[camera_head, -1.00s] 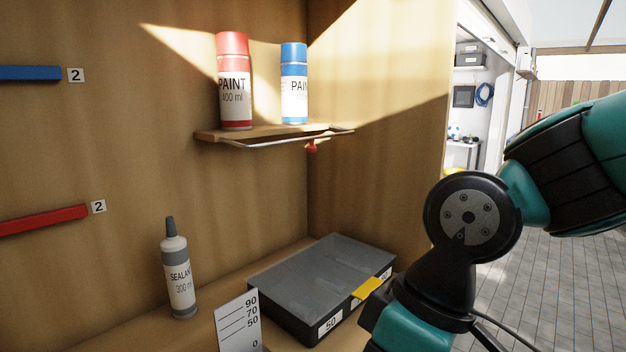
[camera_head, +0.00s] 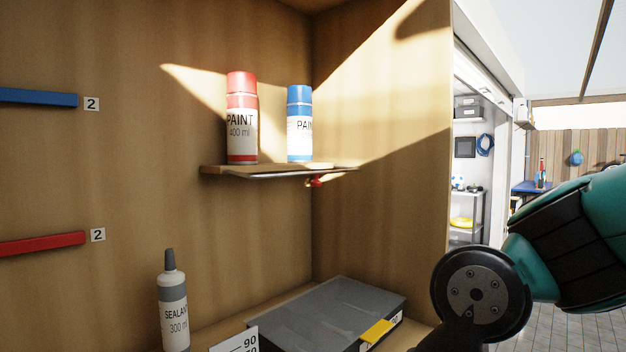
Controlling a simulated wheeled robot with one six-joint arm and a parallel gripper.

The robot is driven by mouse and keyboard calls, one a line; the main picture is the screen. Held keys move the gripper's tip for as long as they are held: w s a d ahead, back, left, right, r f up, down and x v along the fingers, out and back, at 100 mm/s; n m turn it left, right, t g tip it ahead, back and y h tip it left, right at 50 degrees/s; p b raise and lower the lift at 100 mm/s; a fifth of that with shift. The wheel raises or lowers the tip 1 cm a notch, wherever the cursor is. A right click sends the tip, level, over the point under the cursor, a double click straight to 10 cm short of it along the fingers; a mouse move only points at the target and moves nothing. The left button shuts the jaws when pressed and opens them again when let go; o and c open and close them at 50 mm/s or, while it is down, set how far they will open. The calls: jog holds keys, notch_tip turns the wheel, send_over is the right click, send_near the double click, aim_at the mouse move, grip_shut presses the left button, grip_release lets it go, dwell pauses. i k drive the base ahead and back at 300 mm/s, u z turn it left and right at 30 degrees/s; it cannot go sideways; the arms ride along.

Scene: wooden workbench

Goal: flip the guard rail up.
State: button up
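The guard rail (camera_head: 290,174) is a thin metal bar along the front of the small wooden shelf (camera_head: 212,170). It lies low, about level with the shelf board, not standing up in front of the cans. A small red knob (camera_head: 315,182) shows just under the shelf near its right end. A red paint can (camera_head: 241,122) and a blue paint can (camera_head: 299,128) stand upright on the shelf. My arm shows at the lower right, well apart from the shelf. My gripper is out of view.
Below the shelf are a grey lidded case (camera_head: 320,318) with a yellow latch (camera_head: 377,332) and an upright sealant bottle (camera_head: 173,308). A blue bar (camera_head: 38,97) and a red bar (camera_head: 40,244) are on the left wall. The space before the shelf looks clear.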

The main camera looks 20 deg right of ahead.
aim_at(316, 183)
jog(key=u, duration=1)
jog(key=k, duration=1.05)
jog(key=z, duration=1.15)
jog(key=i, duration=1)
